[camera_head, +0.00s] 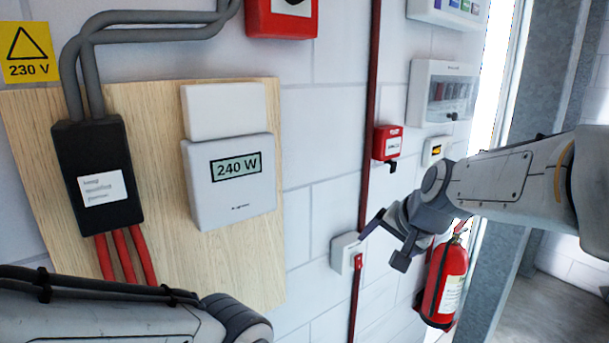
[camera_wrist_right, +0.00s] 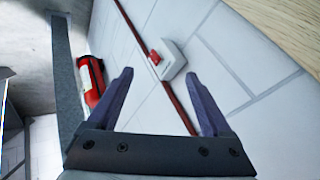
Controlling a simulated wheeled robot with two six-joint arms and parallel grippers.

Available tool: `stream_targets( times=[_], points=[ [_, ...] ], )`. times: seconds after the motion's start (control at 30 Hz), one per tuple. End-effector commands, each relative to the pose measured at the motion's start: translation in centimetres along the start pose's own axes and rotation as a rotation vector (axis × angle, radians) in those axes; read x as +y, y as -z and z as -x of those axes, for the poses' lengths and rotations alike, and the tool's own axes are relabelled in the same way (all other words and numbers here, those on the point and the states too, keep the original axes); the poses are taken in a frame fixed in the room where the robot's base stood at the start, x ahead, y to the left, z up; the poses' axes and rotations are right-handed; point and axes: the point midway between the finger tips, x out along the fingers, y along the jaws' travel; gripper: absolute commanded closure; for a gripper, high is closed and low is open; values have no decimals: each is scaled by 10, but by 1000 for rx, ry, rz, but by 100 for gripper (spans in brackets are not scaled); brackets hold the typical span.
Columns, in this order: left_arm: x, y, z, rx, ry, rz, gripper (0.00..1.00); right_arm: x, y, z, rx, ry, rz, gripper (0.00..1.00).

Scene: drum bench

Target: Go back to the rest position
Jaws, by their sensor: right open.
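My right gripper (camera_head: 384,246) comes in from the right in the head view, in front of the white block wall. Its jaws are open and empty.
A red fire extinguisher (camera_head: 441,285) hangs below my right forearm. A red alarm box (camera_head: 387,143) and a white breaker box (camera_head: 440,91) are on the wall above. A wooden board (camera_head: 262,262) carries a meter (camera_head: 228,195) and a black box (camera_head: 97,160). A dark red pipe (camera_head: 371,100) runs down the wall.

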Motion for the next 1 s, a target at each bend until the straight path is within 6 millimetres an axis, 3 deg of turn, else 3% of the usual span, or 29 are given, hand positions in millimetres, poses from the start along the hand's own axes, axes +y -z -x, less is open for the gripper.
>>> stream_targets(
  times=[0.03,0.2,0.5,0.77,1.0],
  points=[
    [0,0,0,0,0,0,50,27,-22,-16,-41,-62,69,16],
    [0,0,0,0,0,0,50,93,-78,-42,-156,-195,289,16],
    [0,0,0,0,0,0,50,176,-162,-49,-364,-303,603,16],
    [-1,0,-8,0,0,0,50,127,-218,-28,-468,-215,800,16],
    [-1,-1,-16,0,0,-1,50,102,-284,12,-603,-129,1020,16]
  ],
)
